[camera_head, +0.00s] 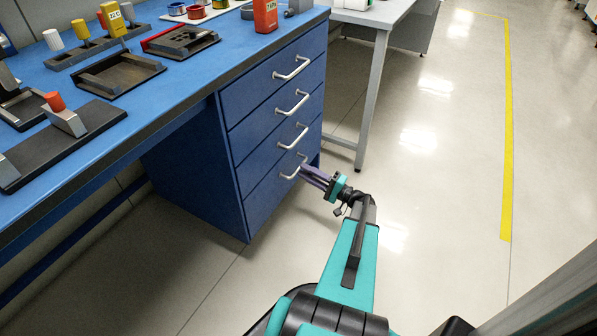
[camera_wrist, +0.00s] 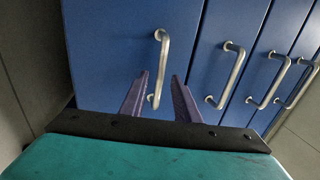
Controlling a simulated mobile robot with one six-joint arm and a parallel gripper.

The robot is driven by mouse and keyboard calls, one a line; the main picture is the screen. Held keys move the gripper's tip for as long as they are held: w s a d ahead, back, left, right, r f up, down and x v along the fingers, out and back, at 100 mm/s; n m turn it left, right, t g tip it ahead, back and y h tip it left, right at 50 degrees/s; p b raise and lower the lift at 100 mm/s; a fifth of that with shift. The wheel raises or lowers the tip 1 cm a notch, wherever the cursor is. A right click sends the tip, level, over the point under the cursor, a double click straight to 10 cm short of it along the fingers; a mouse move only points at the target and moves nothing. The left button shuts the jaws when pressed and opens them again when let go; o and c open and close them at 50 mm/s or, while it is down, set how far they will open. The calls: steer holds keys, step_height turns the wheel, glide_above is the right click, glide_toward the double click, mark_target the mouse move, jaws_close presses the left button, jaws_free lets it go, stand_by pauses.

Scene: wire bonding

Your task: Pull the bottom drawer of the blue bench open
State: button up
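The blue bench (camera_head: 200,75) has a stack of blue drawers with silver bar handles. The bottom drawer (camera_head: 262,205) looks shut, its front in line with those above. Its handle (camera_head: 290,172) is partly hidden by my gripper (camera_head: 306,172). In the wrist view the bottom drawer (camera_wrist: 105,55) is the leftmost panel, and its handle (camera_wrist: 164,60) runs up and down the picture. My gripper (camera_wrist: 158,90) is open there, its two purple fingers on either side of the handle's lower part. A gap shows on each side; I cannot tell how deep the handle sits between them.
The upper drawers' handles (camera_head: 292,105) stick out above my gripper. Black fixtures (camera_head: 118,75) and an orange box (camera_head: 265,15) stand on the bench top. A grey table leg (camera_head: 371,100) stands behind the drawers. The floor (camera_head: 430,180) to the right is clear up to a yellow line (camera_head: 507,150).

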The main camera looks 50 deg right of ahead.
steer(key=shift+b+x, duration=0.3)
steer(key=shift+x, duration=1.35)
